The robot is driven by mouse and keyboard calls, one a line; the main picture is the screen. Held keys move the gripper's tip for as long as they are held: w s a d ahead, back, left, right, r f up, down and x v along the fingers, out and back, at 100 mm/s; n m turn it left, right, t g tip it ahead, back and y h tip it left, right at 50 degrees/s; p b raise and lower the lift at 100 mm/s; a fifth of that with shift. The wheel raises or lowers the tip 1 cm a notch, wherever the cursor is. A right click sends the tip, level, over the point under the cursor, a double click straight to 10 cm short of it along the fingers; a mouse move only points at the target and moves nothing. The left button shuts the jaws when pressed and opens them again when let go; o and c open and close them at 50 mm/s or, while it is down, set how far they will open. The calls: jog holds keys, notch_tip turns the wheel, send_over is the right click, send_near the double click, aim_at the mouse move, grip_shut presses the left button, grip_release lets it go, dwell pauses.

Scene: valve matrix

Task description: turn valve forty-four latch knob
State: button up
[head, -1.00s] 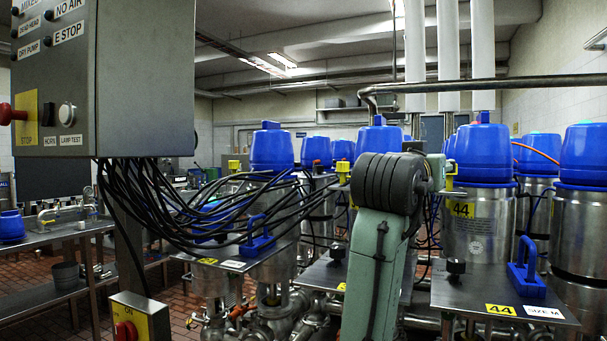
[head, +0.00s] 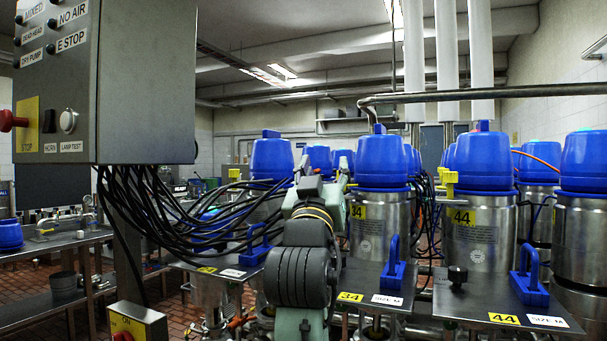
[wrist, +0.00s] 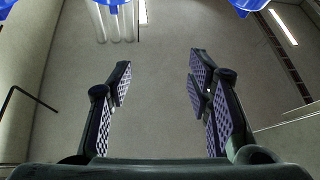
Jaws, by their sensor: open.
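Valve forty-four stands at the right in the head view, a steel cylinder (head: 478,235) with a blue cap (head: 483,160) and a yellow 44 label. A yellow latch-like piece (head: 449,182) sits at its upper left side. A black knob (head: 457,275) stands on the steel plate in front, which carries another 44 label (head: 503,318) and a blue handle (head: 528,275). Which is the latch knob I cannot tell for certain. My gripper (wrist: 160,62) is open and empty in the wrist view, facing the ceiling. In the head view my arm is left of valve forty-four, in front of valve thirty-four.
Valve thirty-four (head: 379,225) stands left of forty-four, with its own plate and blue handle (head: 393,265). Black cables (head: 190,215) hang from the grey control box (head: 145,80) at the left. More blue-capped cylinders crowd the right and back.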

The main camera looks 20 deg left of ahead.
jog(key=shift+s+a+f+n+t+y, duration=0.15)
jog(key=shift+s+a+n+t+y, duration=0.15)
jog(key=shift+s+a+n+y, duration=0.7)
jog(key=shift+s+a+m, duration=0.3)
jog(key=shift+s+a, duration=0.05)
jog(key=shift+a, duration=0.1)
